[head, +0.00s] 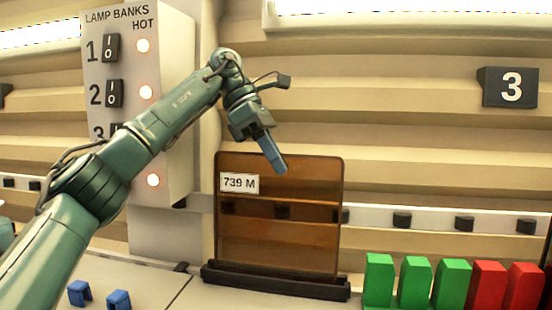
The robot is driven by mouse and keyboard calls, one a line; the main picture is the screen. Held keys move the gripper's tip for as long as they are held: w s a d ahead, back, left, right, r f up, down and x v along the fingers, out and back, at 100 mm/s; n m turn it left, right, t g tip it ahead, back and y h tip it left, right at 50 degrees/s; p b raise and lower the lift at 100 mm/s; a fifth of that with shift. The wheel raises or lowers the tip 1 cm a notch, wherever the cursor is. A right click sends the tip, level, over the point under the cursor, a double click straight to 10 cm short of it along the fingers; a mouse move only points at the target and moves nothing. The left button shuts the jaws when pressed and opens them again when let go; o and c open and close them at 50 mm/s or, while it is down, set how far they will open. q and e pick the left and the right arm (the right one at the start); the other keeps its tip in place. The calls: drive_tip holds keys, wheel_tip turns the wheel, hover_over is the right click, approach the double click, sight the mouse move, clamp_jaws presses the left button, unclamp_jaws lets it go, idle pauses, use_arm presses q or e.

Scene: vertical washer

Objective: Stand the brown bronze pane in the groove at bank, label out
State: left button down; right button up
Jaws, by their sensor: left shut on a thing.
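The brown bronze pane (280,235) is see-through and stands upright, its lower edge at the dark grooved holder (275,283) on the bench. A white label (239,183) reading "739 M" is at its upper left and faces me. My left gripper (278,166) reaches down from above and is shut on the pane's top edge, near the middle. One blue finger shows in front of the pane; the other finger is hidden. How deep the lower edge sits in the groove is hard to see. My right gripper is out of view.
Several green blocks (414,283) and red blocks (488,287) stand close to the right of the holder. Two blue clips (98,295) lie at the lower left. A lamp panel (140,70) stands behind my left arm. A number 3 sign (510,87) is on the ribbed wall.

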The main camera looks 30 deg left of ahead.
use_arm(q)
drive_tip(key=shift+s+f+b, duration=0.1)
drive_tip(key=shift+f+b, duration=0.45)
drive_tip(key=shift+f, duration=0.15)
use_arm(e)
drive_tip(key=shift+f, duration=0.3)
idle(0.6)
use_arm(q)
drive_tip(key=c, duration=1.5)
unclamp_jaws()
drive_tip(key=shift+c, duration=0.2)
drive_tip(key=shift+f, duration=0.1)
drive_tip(key=shift+f, duration=0.1)
drive_tip(key=r+p, duration=0.2)
drive_tip(key=r, duration=0.6)
drive_tip(key=shift+d+r, duration=0.2)
drive_tip(key=shift+r, duration=0.45)
drive_tip(key=shift+a+r, duration=0.15)
drive_tip(key=shift+r, duration=0.4)
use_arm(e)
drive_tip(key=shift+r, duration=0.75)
